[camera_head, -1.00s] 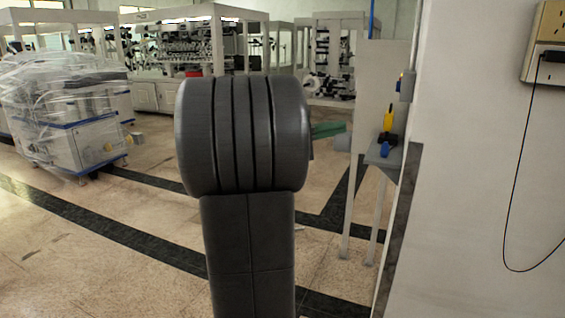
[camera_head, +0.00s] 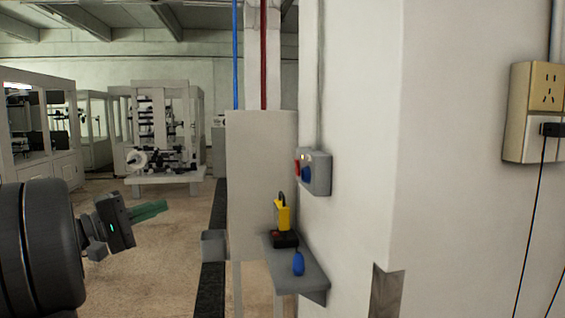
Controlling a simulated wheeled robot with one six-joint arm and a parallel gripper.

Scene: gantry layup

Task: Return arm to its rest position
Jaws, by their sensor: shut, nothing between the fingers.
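My gripper (camera_head: 150,210) shows at the left of the head view, with a dark body and green fingers pointing right. The fingers are together and nothing is between them. The gripper is in the air, left of the wall and apart from everything around it. A large dark rounded link of my arm fills the lower left corner and hides part of the floor. The rest of the arm is out of view.
A grey wall shelf (camera_head: 312,283) holds a yellow padlock-like item (camera_head: 283,214) and a blue tag (camera_head: 299,264). A grey box (camera_head: 316,172) with red and blue parts is above. A socket (camera_head: 535,112) is at right. Open floor (camera_head: 165,265) lies left of the shelf.

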